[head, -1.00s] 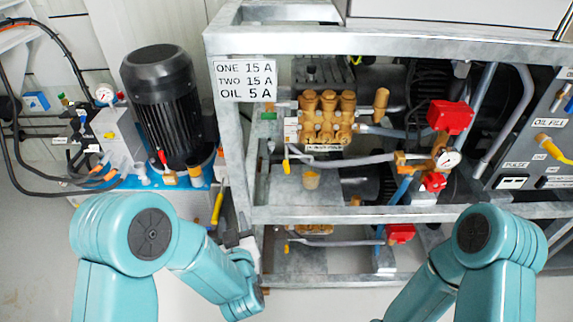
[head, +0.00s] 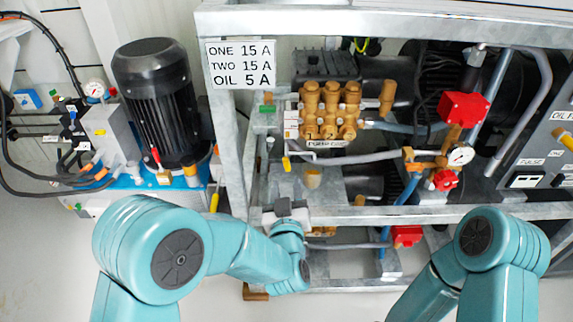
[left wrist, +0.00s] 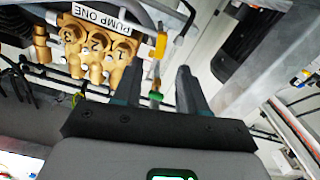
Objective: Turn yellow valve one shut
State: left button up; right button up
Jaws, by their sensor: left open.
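Yellow valve one, a small yellow lever (head: 287,163), hangs on the pipe at the lower left of the brass pump labelled PUMP ONE (head: 328,108). In the left wrist view the yellow lever (left wrist: 161,45) lies just past the fingertips, roughly in line with the gap between them. My left gripper (head: 285,200) is below the lever in the head view, its fingers hard to make out. In the left wrist view my left gripper (left wrist: 158,80) is open and empty, apart from the lever. My right arm shows at the lower right; its gripper is out of view.
A galvanised frame rail (head: 400,215) crosses in front of the pumps, and a frame post (head: 225,130) stands left of the valve. A brass cup (head: 312,178) is right of the lever. A red box (head: 464,108) and a gauge (head: 460,155) are farther right.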

aim_at(287, 166)
pick_arm(q)
jog(key=w+b, duration=0.1)
jog(key=w, duration=0.8)
jog(key=shift+c, duration=0.3)
